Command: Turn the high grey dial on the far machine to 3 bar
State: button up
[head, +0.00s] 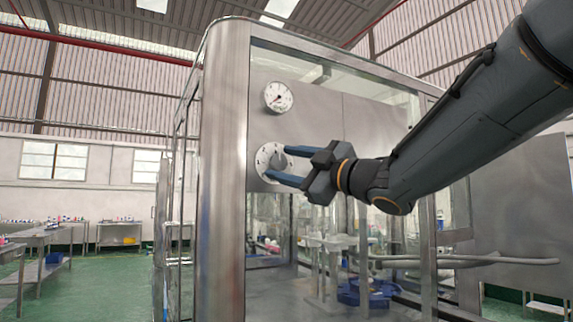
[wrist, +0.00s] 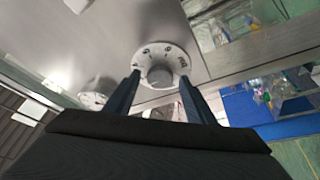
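The grey dial (head: 279,160) sits on a round white scale plate (head: 264,163) on the machine's steel panel (head: 325,117). In the wrist view the grey dial (wrist: 160,76) shows between my two blue fingers, with printed marks on the plate around it. My gripper (head: 279,165) is open, one finger above and one below the dial in the head view. I cannot tell whether the fingers touch it. The dial's setting is too small to read.
A thick steel corner post (head: 222,160) stands left of the dial. Glass panels enclose the machine below, with a blue tray (head: 350,296) inside. Steel tables (head: 40,236) stand at the far left on a green floor (head: 100,285).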

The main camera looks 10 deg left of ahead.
jog(key=b+v, duration=0.2)
jog(key=v, duration=0.6)
jog(key=shift+b, duration=0.3)
dwell(0.3)
